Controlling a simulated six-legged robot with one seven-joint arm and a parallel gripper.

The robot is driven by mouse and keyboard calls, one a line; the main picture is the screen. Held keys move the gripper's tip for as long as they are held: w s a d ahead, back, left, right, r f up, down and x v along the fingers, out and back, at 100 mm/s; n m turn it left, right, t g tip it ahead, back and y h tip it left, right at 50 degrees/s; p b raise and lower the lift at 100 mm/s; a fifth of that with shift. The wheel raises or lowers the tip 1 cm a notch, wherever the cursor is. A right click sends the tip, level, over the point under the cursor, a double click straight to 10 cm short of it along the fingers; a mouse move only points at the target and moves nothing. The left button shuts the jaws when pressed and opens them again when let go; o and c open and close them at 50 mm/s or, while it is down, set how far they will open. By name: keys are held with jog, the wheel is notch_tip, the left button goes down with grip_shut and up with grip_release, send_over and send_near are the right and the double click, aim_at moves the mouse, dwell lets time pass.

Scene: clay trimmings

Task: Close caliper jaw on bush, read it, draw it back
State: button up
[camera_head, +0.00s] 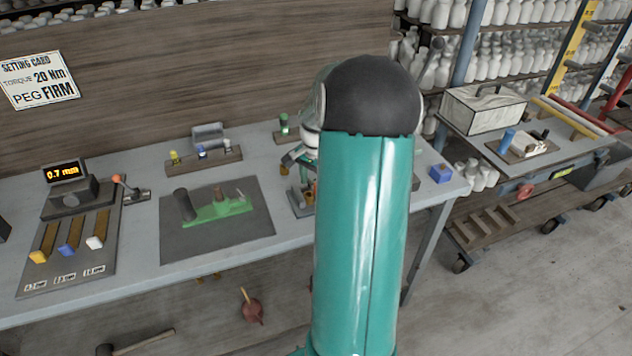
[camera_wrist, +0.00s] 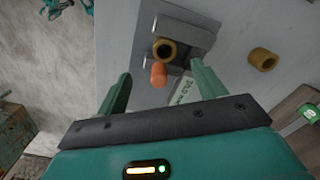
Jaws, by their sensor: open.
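In the wrist view a grey caliper (camera_wrist: 186,31) stands on the bench with a brass bush (camera_wrist: 165,48) at its jaws. Whether the jaws touch the bush cannot be told. An orange knob (camera_wrist: 158,76) lies just below the bush, between the two green fingers of my gripper (camera_wrist: 161,70). The fingers are open and apart from the knob on both sides. A second brass bush (camera_wrist: 263,59) lies to the right. In the head view the caliper (camera_head: 297,205) is partly hidden behind my arm. A white label (camera_wrist: 184,91) beside the knob is partly covered by a finger.
In the head view a display (camera_head: 66,172) reads 0.7 mm. Yellow, blue (camera_head: 65,249) and white-ended slides lie below it. A green fixture (camera_head: 222,211) sits on a dark mat. A peg rack (camera_head: 203,158) stands behind. A blue block (camera_head: 441,174) lies near the bench's right end.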

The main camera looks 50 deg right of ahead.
jog(key=shift+r, duration=4.05)
